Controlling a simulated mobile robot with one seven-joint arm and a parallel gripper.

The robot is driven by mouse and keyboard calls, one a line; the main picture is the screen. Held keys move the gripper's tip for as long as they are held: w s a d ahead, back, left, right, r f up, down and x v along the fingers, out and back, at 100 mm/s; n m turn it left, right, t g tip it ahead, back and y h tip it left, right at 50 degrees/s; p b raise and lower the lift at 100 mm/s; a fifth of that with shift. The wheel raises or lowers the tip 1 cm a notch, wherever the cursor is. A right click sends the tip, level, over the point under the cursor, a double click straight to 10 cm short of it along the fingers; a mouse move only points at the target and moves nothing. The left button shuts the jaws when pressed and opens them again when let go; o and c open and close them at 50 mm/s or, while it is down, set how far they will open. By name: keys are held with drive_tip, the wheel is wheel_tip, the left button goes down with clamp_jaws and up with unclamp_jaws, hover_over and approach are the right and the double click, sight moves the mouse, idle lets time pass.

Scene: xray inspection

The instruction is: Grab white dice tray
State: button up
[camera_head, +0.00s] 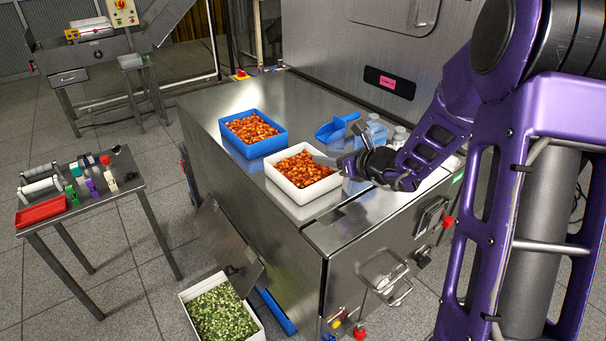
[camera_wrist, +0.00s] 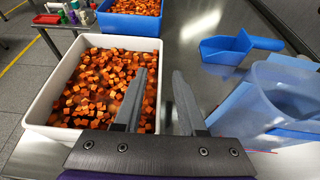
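The white dice tray (camera_head: 318,191) sits on the steel top of the machine and is filled with orange diced pieces. In the wrist view the white tray (camera_wrist: 48,92) fills the left side. My gripper (camera_head: 338,163) is at the tray's right side. In the wrist view my gripper (camera_wrist: 161,72) has its two fingers spread apart, the left one over the tray's contents and the right one outside, with the right rim between them. I cannot tell whether either finger touches the rim.
A blue tray (camera_head: 268,146) of similar orange pieces stands just behind the white one. A blue scoop (camera_head: 332,130) and clear containers (camera_head: 376,130) lie to the right. A white crate (camera_head: 258,318) of green pieces is on the floor. A small side table (camera_head: 100,197) stands left.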

drive_tip(key=shift+w, duration=0.1)
drive_tip(key=shift+c, duration=0.2)
clamp_jaws()
idle(1.2)
